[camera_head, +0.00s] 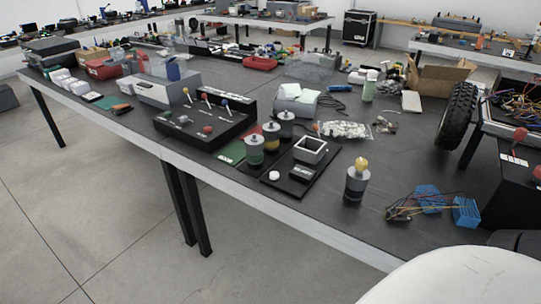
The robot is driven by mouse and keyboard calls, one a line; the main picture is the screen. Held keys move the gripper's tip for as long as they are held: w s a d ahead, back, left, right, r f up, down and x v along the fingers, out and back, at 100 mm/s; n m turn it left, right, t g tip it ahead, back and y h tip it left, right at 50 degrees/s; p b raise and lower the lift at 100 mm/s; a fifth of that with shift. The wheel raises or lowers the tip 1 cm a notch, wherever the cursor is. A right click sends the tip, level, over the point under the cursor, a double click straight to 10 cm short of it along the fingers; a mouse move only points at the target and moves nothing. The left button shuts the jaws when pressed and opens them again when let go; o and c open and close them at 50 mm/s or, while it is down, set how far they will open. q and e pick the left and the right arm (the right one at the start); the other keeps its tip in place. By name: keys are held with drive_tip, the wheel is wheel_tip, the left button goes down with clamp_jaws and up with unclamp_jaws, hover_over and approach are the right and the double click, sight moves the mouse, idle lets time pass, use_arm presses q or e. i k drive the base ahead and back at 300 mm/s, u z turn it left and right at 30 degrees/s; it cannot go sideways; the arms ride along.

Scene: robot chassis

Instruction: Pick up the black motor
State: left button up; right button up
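Several upright cylindrical motors stand on the dark table. A green-banded motor (254,152), a yellow-banded motor (271,137) and a dark motor (286,123) stand in a slanting row near the middle, with the dark one farthest back. Another dark grey cylinder (354,189) with a yellow knob on top stands alone to the right, near the front edge. I cannot tell for sure which of the two dark ones is the black motor. Neither of my grippers is in view.
A black panel with levers (205,127) is left of the row. A black plate with a square metal frame (310,150) lies between the motors. Blue blocks with wires (428,198) and a large tyre (457,116) are at right. Bare table lies around the lone cylinder.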

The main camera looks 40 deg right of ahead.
sight(357, 184)
drive_tip(key=u, duration=0.35)
drive_tip(key=i, duration=1.35)
drive_tip(key=z, duration=2.9)
